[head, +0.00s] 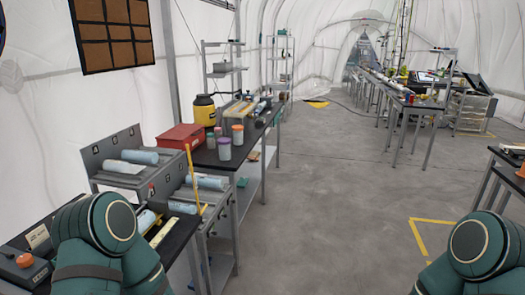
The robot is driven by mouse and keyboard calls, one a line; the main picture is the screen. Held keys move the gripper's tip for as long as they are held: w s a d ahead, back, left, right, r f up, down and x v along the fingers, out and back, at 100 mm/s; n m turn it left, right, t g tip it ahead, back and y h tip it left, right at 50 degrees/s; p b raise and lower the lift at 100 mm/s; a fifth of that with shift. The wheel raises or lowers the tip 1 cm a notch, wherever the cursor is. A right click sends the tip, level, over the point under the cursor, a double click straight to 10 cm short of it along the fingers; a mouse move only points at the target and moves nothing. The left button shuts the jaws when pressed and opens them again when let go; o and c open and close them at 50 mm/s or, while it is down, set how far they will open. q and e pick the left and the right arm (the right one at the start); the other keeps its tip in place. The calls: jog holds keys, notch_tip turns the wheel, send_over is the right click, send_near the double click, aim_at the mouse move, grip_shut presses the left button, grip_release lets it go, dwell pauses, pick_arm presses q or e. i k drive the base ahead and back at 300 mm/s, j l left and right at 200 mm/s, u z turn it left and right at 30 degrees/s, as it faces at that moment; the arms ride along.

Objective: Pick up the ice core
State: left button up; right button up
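Several pale blue cylinders that look like ice cores lie on a grey stepped rack at the left in the head view. Two are on the upper left part, a front core (124,167) and one behind it (143,157). Another core (207,182) lies further right, and a core (182,208) sits lower, near my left arm. One more pale cylinder (146,219) is partly hidden by that arm. I cannot tell which core the task means. My two green arms show at the bottom corners, but neither gripper is visible.
A dark bench behind the rack (92,160) holds a red case (181,137), a yellow-black canister (204,111) and several small jars. A yellow upright bar (192,175) stands by the rack. An orange button (25,261) is at lower left. The middle floor is clear.

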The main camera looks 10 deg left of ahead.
aim_at(144, 156)
jog(key=i+l+z, duration=0.2)
jog(key=i, duration=1.2)
jog(key=i+l+u, duration=0.1)
jog(key=i+u, duration=0.35)
jog(key=i+l+u, duration=0.3)
jog(key=i+u, duration=0.15)
